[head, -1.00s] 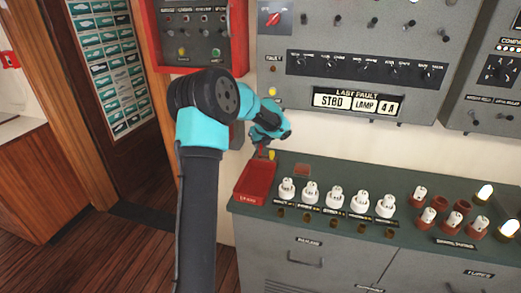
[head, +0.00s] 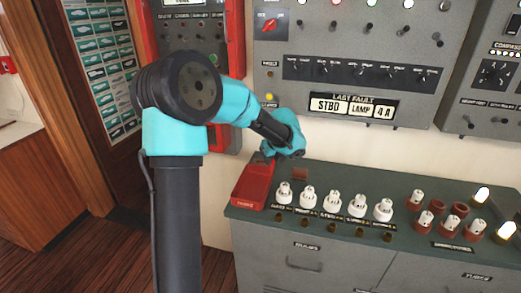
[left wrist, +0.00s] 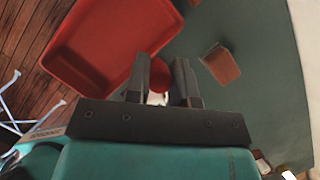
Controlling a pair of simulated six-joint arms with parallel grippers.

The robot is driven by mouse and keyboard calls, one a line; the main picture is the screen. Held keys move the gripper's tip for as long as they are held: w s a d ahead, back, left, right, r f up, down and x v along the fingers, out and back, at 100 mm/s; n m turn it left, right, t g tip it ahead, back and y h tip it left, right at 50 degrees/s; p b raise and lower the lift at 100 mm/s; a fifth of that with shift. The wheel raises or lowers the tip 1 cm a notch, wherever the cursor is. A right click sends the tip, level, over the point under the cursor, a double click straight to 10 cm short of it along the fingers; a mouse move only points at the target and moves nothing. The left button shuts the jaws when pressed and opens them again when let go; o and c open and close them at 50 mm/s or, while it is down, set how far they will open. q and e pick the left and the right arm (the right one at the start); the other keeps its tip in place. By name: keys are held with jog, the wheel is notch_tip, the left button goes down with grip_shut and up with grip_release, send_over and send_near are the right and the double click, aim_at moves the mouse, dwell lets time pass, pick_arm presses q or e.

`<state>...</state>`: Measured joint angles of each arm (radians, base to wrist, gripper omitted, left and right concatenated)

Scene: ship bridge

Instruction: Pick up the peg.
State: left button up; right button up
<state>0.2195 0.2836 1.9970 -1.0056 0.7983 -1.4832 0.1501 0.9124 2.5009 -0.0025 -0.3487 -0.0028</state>
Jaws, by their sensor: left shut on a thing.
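My left gripper (head: 268,155) is over the counter, by the back end of the red tray (head: 252,188). In the left wrist view its two fingers (left wrist: 160,88) are closed on a small red, rounded piece (left wrist: 160,74), which I take to be the peg. A pale patch shows below it between the fingers. The rest of the peg is hidden by the fingers, and in the head view the gripper hides most of it. The tray also shows in the left wrist view (left wrist: 70,78), beside the fingers, and looks empty there. My right gripper is not in view.
A flat reddish-brown block (head: 300,174) lies right of the tray; it also shows in the left wrist view (left wrist: 222,66). Several white fuses (head: 334,201) stand in a row on the green counter (head: 400,185). Red holders (head: 460,209) are at the right. The fault panel (head: 350,85) rises behind.

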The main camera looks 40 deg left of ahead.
pick_arm(q)
jog(key=s+d, duration=0.3)
jog(key=d, duration=0.5)
jog(key=s+d, duration=0.4)
jog(key=d, duration=0.5)
jog(key=shift+d, duration=0.2)
